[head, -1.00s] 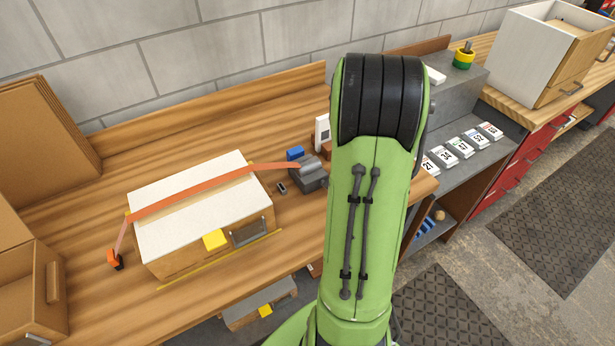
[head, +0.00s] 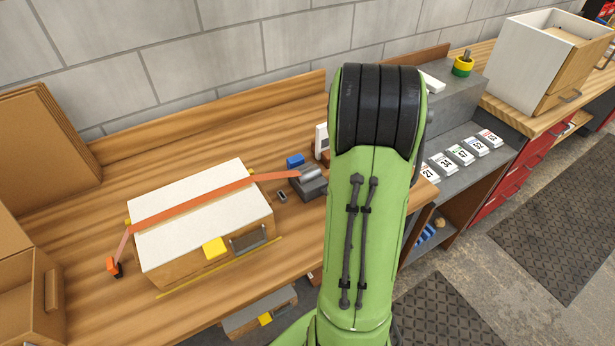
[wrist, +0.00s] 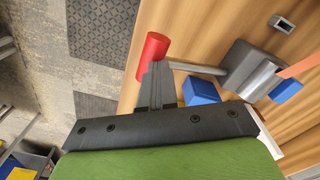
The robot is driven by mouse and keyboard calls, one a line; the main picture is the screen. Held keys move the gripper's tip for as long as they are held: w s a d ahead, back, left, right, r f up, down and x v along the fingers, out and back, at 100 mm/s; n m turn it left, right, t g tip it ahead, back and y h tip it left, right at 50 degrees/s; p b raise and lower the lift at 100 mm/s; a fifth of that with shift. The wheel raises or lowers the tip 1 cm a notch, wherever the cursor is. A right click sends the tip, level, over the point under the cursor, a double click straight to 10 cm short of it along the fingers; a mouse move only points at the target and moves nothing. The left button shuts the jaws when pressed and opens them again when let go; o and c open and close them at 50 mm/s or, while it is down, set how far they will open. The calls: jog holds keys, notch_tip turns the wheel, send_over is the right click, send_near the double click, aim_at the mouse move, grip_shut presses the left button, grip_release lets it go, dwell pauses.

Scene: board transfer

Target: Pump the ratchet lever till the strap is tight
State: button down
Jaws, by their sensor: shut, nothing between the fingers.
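The orange strap (head: 200,200) runs over a white-topped wooden box (head: 165,246) from an orange-and-black end piece (head: 114,267) at the left to the grey ratchet (head: 312,187) at the right. The ratchet also shows in the wrist view (wrist: 243,63), with the strap end (wrist: 301,66) at its drum. Its lever (wrist: 198,68) is a metal rod with a red grip (wrist: 152,48). My gripper (wrist: 157,68) is shut and empty, its tips right by the red grip; I cannot tell whether they touch. In the head view my green arm hides the gripper and lever.
A blue block (wrist: 201,91) sits close beside the lever and gripper. A small dark fitting (head: 282,196) lies on the bench near the ratchet. Number cards (head: 460,154) lie on the grey shelf to the right. Bench left of the ratchet, before the box, is clear.

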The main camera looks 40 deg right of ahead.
notch_tip(320, 180, up, 8)
jog(key=p, duration=0.5)
jog(key=shift+f, duration=0.25)
